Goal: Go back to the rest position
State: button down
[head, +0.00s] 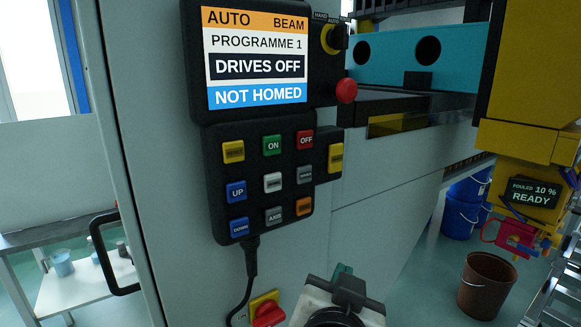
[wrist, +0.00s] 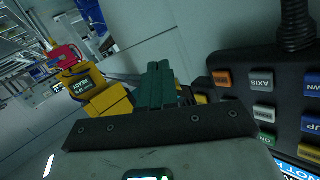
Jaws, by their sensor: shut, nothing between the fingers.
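My gripper (head: 342,270) is at the bottom centre of the head view, below and to the right of the button panel (head: 222,200). Its green fingers also show in the wrist view (wrist: 161,80), side by side and shut with nothing between them. The panel is upside down at the right of the wrist view (wrist: 238,68). A gap shows between fingers and panel in the head view. The screen (head: 255,58) reads AUTO, BEAM, PROGRAMME 1, DRIVES OFF and NOT HOMED.
A red emergency button (head: 346,90) and a selector knob (head: 334,38) sit beside the screen. A red rotary switch (head: 268,312) is low on the cabinet. A cable (head: 250,275) hangs from the panel. A brown bucket (head: 486,286) and blue buckets (head: 461,218) stand at right.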

jog(key=s+d+f+n+g, duration=0.2)
jog(key=s+d+f+g, duration=0.2)
jog(key=d+f, duration=0.6)
jog(key=s+d+f+n+g, duration=0.1)
jog(key=s+d+f+g, duration=0.4)
jog(key=f, duration=0.9)
jog(key=s+d+f+n+g+y, duration=0.1)
jog(key=s+d+f+g, duration=0.1)
jog(key=s+f, duration=0.4)
jog(key=s+d+f+n+g+y, duration=0.1)
jog(key=s+f, duration=0.6)
jog(key=s, duration=0.7)
jog(key=d+g+y, duration=0.1)
jog(key=d+g, duration=0.1)
jog(key=shift+s+d+f, duration=0.15)
jog(key=shift+d+f, duration=0.15)
